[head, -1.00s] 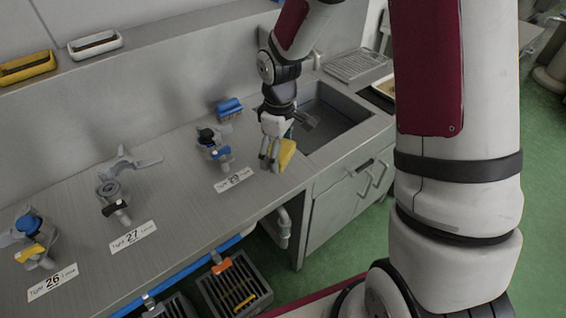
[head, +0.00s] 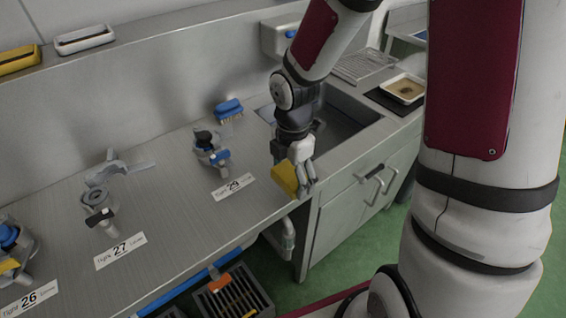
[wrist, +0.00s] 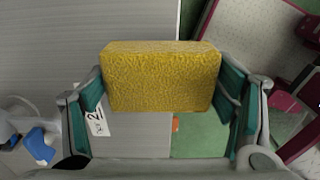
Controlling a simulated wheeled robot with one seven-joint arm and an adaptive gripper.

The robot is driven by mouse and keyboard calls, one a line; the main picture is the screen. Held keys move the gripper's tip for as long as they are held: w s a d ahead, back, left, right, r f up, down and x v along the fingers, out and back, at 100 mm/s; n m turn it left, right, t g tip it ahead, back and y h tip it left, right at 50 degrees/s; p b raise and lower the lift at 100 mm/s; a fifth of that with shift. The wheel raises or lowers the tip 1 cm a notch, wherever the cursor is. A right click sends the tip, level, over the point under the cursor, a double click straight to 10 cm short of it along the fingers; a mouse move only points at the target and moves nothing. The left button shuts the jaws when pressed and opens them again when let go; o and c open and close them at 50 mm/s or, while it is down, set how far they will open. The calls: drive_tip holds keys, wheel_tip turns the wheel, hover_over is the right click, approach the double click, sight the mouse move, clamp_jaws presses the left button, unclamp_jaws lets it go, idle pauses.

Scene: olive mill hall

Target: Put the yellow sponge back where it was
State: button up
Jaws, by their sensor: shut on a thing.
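The yellow sponge (head: 285,178) is held in my gripper (head: 300,182), above the front edge of the steel counter, just left of the sink. In the wrist view the sponge (wrist: 160,78) fills the space between the two teal-padded fingers of my gripper (wrist: 160,100). The gripper is shut on it. The sponge appears slightly tilted in the head view. Its exact height over the counter is hard to tell.
A blue brush (head: 229,108) lies near the back of the counter. Valve fittings stand along the counter by labels 26, 27 and 29 (head: 233,186). The sink (head: 345,128) is behind my gripper. A tray (head: 404,88) with brown contents sits right of it. Yellow and white holders (head: 84,38) rest on the ledge.

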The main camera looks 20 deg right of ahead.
drive_tip(key=w, duration=0.5)
drive_tip(key=w+d+f, duration=0.1)
drive_tip(key=w, duration=0.2)
drive_tip(key=shift+w+d, duration=0.1)
drive_tip(key=shift+w, duration=0.2)
drive_tip(key=shift+f, duration=1.65)
drive_tip(key=shift+f, duration=0.15)
drive_tip(key=o, duration=1.3)
